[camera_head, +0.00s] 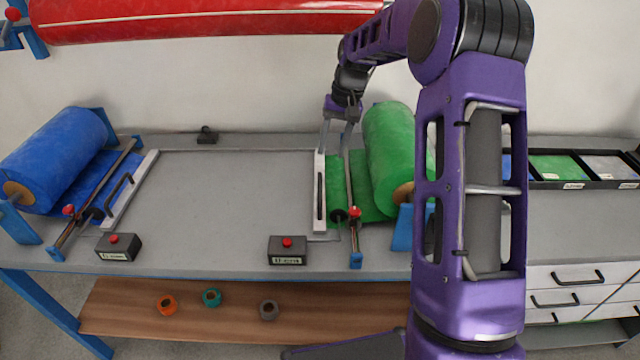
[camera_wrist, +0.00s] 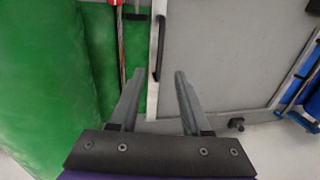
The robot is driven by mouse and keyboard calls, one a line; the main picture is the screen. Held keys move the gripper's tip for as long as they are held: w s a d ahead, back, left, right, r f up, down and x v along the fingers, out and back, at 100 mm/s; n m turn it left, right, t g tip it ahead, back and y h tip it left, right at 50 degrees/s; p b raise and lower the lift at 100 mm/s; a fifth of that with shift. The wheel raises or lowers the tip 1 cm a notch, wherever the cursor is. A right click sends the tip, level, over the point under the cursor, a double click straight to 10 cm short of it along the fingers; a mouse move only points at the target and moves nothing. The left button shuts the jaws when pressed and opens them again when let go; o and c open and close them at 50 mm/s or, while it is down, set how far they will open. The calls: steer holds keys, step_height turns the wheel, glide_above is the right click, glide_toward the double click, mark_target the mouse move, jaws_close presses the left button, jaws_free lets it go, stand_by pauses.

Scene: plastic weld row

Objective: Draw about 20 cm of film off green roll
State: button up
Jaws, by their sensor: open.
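The green roll (camera_head: 388,150) lies right of centre at the back of the bench; it fills the left side of the wrist view (camera_wrist: 40,80). Green film (camera_head: 336,178) runs from it under a rail to a pale pull bar (camera_head: 319,215) with a dark handle (camera_head: 319,192). The bar (camera_wrist: 152,90) and handle (camera_wrist: 159,62) also show in the wrist view, the handle beyond my fingertips. My gripper (camera_head: 335,145) is open and empty above the far end of the bar, its fingers (camera_wrist: 159,72) on either side of the bar's line. I cannot tell its exact height.
The bench top (camera_head: 235,190) left of the bar is clear. A blue roll (camera_head: 60,150) with its own bar stands at left. Two black button boxes (camera_head: 288,250) (camera_head: 119,247) sit at the front. A red roll (camera_head: 200,18) hangs above. A black tray (camera_head: 600,180) lies at right.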

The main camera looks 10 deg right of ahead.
mark_target(320, 190)
steer(key=f, duration=0.4)
steer(key=a+f, duration=0.1)
steer(key=f, duration=0.3)
steer(key=a+f, duration=0.1)
steer(key=f, duration=0.3)
steer(key=shift+w+a+f, duration=0.15)
steer(key=shift+w+a, duration=0.05)
steer(key=shift+w, duration=0.05)
jaws_close()
stand_by(0.8)
